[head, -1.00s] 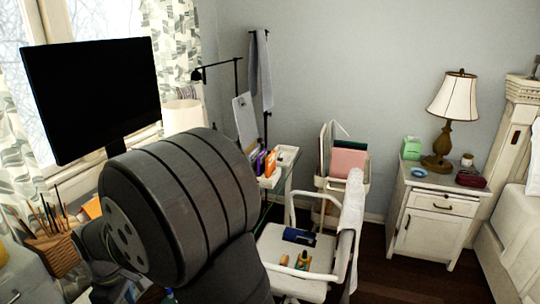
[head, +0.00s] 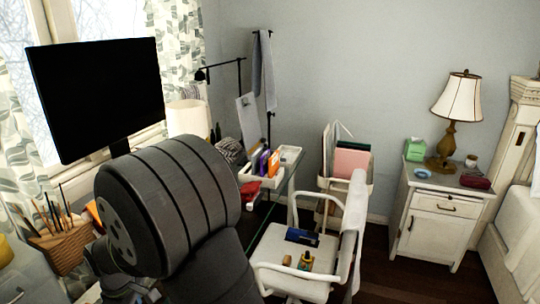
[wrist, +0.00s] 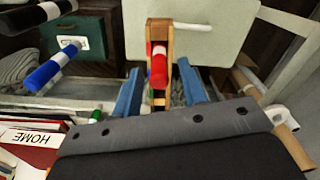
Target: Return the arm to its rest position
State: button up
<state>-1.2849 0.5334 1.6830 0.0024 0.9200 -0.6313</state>
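My arm (head: 165,205) is the large dark grey rounded link in the left foreground of the head view. My gripper is hidden behind the arm there. In the wrist view my gripper (wrist: 160,68) shows two blue fingers set apart, with a gap between them. A red marker (wrist: 159,68) and a wooden piece (wrist: 160,35) appear in line with that gap, seemingly beyond the fingertips. I see no contact with either finger.
A black monitor (head: 95,98) stands left. A basket of brushes (head: 62,248) is beside my arm. A desk tray (head: 262,174) and white chair (head: 290,272) stand to the right. A blue marker (wrist: 50,70) and a red "HOME" book (wrist: 35,143) lie left in the wrist view.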

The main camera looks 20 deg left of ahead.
notch_tip(320, 180, up, 6)
jog(key=shift+f, duration=0.25)
jog(key=w+r+m, duration=0.1)
jog(key=w+r, duration=0.1)
jog(key=w, duration=1.8)
jog(key=s+a+f, duration=0.2)
jog(key=a+f, duration=0.1)
jog(key=s+a+f, duration=0.2)
jog(key=a+f, duration=0.2)
jog(key=s+a+f, duration=0.2)
jog(key=a+f, duration=0.1)
jog(key=shift+s+a+f, duration=0.3)
jog(key=shift+s+f, duration=0.05)
jog(key=shift+f, duration=0.05)
